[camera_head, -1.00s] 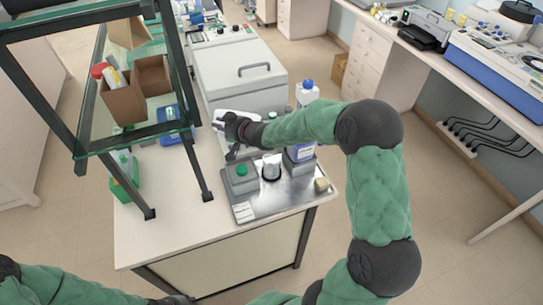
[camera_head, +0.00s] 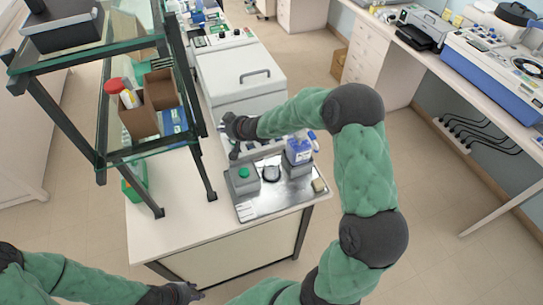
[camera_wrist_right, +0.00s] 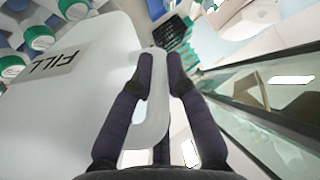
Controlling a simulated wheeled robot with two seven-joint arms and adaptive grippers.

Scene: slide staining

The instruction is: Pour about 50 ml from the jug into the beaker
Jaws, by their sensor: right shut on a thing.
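The white jug (camera_wrist_right: 75,110) fills the left of the right wrist view, with a "FILL" label on its side. My right gripper (camera_wrist_right: 160,75) is shut around its handle. In the head view this gripper (camera_head: 232,126) is above the bench, behind the metal tray, and hides most of the jug. What looks like the beaker (camera_head: 271,173) stands on the tray (camera_head: 285,198), between a grey block with a green top and a blue-labelled bottle. Its contents cannot be made out. My left gripper (camera_head: 190,292) is low in the head view, away from the bench top; its fingers are unclear.
A grey lidded machine (camera_head: 240,80) is behind. The bench's front left (camera_head: 170,225) is clear.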

